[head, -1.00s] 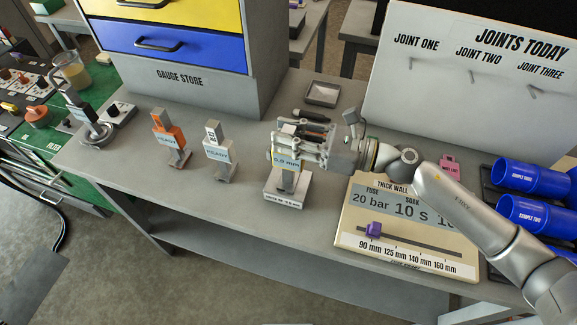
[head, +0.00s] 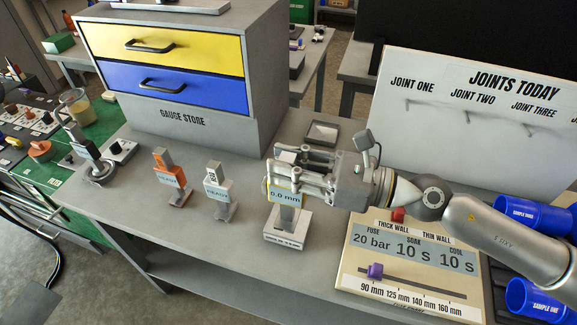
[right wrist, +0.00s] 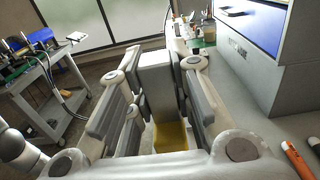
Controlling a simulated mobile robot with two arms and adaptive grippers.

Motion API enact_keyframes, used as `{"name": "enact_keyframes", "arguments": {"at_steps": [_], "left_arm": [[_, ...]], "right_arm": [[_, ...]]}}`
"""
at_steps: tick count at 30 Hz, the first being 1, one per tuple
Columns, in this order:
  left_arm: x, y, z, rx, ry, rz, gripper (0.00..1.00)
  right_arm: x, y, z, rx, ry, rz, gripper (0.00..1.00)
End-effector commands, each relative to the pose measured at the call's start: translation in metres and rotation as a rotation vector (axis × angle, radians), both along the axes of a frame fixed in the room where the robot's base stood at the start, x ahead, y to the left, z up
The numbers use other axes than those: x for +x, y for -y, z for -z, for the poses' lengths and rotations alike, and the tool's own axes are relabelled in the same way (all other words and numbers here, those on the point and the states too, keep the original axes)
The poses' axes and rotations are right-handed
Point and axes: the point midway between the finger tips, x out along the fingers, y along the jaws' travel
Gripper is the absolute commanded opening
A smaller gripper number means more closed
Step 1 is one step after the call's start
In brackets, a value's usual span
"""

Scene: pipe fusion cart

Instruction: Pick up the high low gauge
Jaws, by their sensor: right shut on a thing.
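The high low gauge (head: 286,197) is a grey upright piece with a yellow-edged plate reading 0.0 mm. It stands over a pale block with small print (head: 287,231) at the table's middle. I cannot tell whether its foot is clear of the block. My right gripper (head: 300,176) comes in from the right and is shut on the gauge's upper part. In the right wrist view the gauge's grey top (right wrist: 157,90) sits between the finger pads, with yellow below it. My left gripper is not in view.
An orange gauge (head: 169,176) and a grey gauge (head: 219,189) marked READY stand to the left. The gauge store cabinet (head: 190,120) is behind. A panel with a purple slider (head: 375,271) lies to the right, with blue pipes (head: 530,297) beyond. A small tray (head: 322,132) is behind the gripper.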

Motion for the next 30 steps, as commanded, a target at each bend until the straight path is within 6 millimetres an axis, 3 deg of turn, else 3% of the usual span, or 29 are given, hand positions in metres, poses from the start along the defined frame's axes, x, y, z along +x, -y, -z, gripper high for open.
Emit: {"name": "enact_keyframes", "arguments": {"at_steps": [1,3,10,18,30], "left_arm": [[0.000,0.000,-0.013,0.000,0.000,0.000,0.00],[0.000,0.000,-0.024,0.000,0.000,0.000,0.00],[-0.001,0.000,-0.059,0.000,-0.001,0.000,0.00],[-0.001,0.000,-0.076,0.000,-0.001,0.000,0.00],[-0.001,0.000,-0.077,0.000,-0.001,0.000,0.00]], "right_arm": [[-0.015,0.000,-0.018,-0.004,0.006,-0.003,0.00],[-0.036,-0.001,-0.028,-0.003,0.002,-0.003,0.00],[-0.073,-0.004,-0.044,0.002,-0.003,-0.001,0.00],[-0.090,-0.005,-0.047,0.002,-0.004,0.001,0.00],[-0.093,-0.005,-0.046,0.002,0.001,0.000,0.00]]}}
